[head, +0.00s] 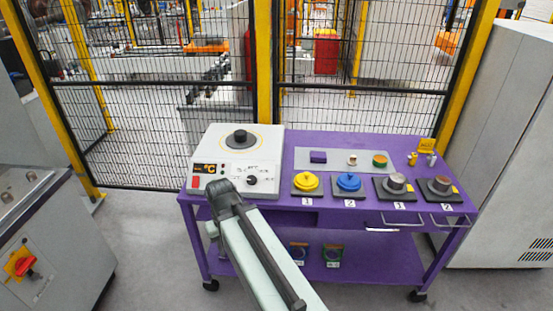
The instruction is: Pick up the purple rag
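A small folded purple cloth, which looks like the purple rag (318,157), lies on a grey mat (340,168) on the purple cart's top. It is at the mat's left end, apart from the other things on it. My arm reaches up from the bottom of the picture, and its dark far joint (228,194) shows in front of the white hot plate, left of the rag and nearer to me. I make out no gripper fingers. Nothing hides the rag.
The purple cart (290,142) also carries a white hot plate (236,160) with a knob and display, a yellow lid (307,183), a blue lid (348,183) and metal weights (397,184). A mesh fence stands behind it. A white cabinet (510,140) stands close on the right.

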